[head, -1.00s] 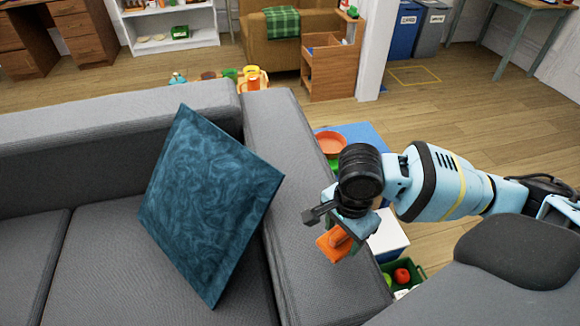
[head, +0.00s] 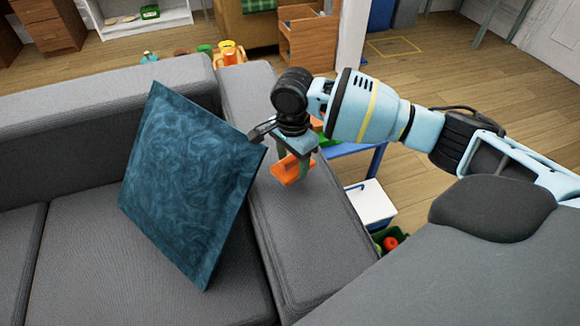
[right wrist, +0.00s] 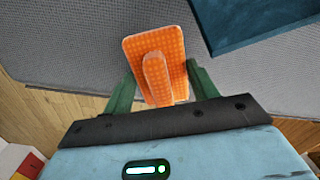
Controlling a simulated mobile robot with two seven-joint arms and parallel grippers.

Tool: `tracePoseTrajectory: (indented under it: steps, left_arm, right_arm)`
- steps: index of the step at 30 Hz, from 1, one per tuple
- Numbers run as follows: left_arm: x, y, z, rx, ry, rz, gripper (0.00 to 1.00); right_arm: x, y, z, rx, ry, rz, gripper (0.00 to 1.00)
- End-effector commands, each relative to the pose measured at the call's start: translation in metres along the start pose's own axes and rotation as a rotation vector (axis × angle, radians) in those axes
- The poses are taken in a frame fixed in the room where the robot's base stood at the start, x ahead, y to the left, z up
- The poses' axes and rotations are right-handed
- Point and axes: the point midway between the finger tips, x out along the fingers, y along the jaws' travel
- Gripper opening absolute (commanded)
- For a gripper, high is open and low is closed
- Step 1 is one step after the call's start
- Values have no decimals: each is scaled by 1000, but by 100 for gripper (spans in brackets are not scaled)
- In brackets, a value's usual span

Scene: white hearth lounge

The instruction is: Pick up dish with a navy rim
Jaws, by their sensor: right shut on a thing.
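No dish with a navy rim can be made out in either view. My right gripper (head: 296,160) is shut on an orange block-like thing (head: 286,172) over the sofa's right arm. In the right wrist view, the green fingers of my right gripper (right wrist: 162,84) stand on both sides of the orange thing (right wrist: 157,60). It has a flat dotted plate with a raised handle-like bar. My left gripper is out of view.
A grey sofa (head: 85,260) with a teal cushion (head: 190,180) fills the left. Beyond its arm stand a white box (head: 368,203), a green crate with a red thing (head: 390,243) and a blue table (head: 355,150), partly hidden by my arm. Wooden floor (head: 440,90) lies open behind.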

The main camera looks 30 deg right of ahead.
Motion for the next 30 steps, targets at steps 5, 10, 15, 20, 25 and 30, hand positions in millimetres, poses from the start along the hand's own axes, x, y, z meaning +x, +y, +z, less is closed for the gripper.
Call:
tracePoseTrajectory:
  steps: [5, 10, 15, 20, 25, 30]
  left_arm:
    - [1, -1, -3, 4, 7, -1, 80]
    - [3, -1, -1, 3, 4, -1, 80]
    - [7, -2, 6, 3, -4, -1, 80]
    - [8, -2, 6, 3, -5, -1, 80]
    - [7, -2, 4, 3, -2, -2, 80]
    - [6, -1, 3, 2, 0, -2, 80]
  right_arm:
    - [0, -2, 0, -1, 0, -1, 36]
    - [1, -12, -2, 0, -1, -2, 36]
    - [29, -9, -2, -1, 2, 2, 36]
    - [36, -10, -2, -1, 1, -1, 36]
    - [35, -10, -2, -1, 1, -2, 36]
    - [38, -10, -2, 0, 1, -2, 65]
